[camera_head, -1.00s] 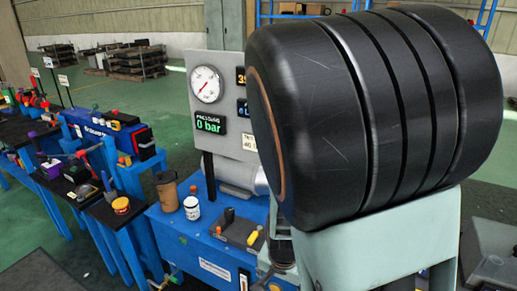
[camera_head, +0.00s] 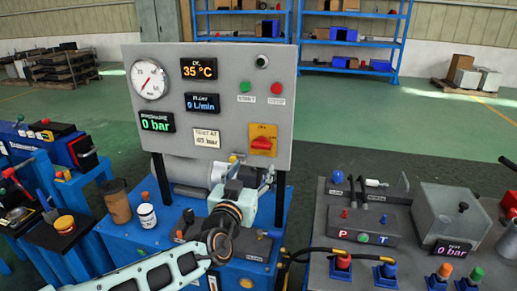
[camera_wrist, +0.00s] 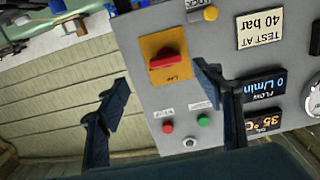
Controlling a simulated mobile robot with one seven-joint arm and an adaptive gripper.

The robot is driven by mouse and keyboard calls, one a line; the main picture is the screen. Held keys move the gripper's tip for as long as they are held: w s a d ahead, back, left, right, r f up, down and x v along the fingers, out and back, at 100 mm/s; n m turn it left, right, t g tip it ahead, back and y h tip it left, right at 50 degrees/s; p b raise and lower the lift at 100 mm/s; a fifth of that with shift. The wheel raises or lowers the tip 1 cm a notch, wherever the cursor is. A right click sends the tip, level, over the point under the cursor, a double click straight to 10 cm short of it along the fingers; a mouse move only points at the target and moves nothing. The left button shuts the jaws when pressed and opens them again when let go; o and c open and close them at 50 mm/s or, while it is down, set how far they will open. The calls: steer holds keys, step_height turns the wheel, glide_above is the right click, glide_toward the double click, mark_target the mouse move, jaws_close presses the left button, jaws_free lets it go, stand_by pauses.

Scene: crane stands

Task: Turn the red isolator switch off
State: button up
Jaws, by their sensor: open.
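The red isolator switch (camera_head: 262,143) is a red handle on a yellow plate, at the lower right of the grey gauge panel. Its handle looks roughly crosswise. In the wrist view the panel appears upside down, and the red switch (camera_wrist: 168,61) shows between my fingers in the picture. My gripper (camera_wrist: 162,76) is open and empty, with dark blue fingers apart on either side of the plate. In the head view my gripper (camera_head: 252,172) is just below and in front of the switch. The exact gap to the handle cannot be told.
The panel (camera_head: 225,70) also carries a dial gauge (camera_head: 150,80), lit displays, a green button (camera_head: 246,88) and a red button (camera_head: 275,89). A brown cup (camera_head: 117,203) and a white jar (camera_head: 146,216) stand on the blue bench. A grey stand (camera_head: 325,215) with fittings is at right.

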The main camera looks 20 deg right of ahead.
mark_target(260, 146)
steer(key=shift+t, duration=0.3)
steer(key=x, duration=0.7)
steer(key=r+x, duration=0.1)
steer(key=x, duration=0.2)
steer(key=shift+w, duration=0.45)
steer(key=c, duration=1.2)
steer(key=shift+o, duration=0.2)
